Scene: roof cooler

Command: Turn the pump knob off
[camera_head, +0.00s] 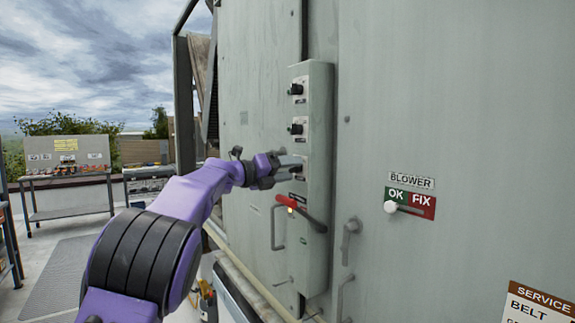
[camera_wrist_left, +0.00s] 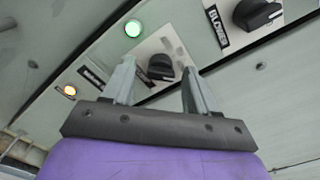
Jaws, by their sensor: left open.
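A black rotary knob (camera_wrist_left: 161,68) on the control box shows between the fingers of my left gripper (camera_wrist_left: 158,72) in the left wrist view. Its label (camera_wrist_left: 92,76) is too small and partly hidden to read. A green light (camera_wrist_left: 133,28) is lit beside this knob. A second black knob (camera_wrist_left: 257,14), labelled BLOWER, lies to the right. In the head view my left gripper (camera_head: 299,167) is at the grey control box (camera_head: 315,100), below two black knobs, the upper (camera_head: 295,89) and the lower (camera_head: 297,128). It is open; contact with the knob cannot be told. My right gripper is not in view.
A red lever (camera_head: 303,214) sits just below the gripper on the box, near an amber light (camera_wrist_left: 70,91). Door handles (camera_head: 349,240) stick out lower right. A BLOWER OK/FIX sign (camera_head: 410,202) is on the right panel. A workbench (camera_head: 68,180) stands far left.

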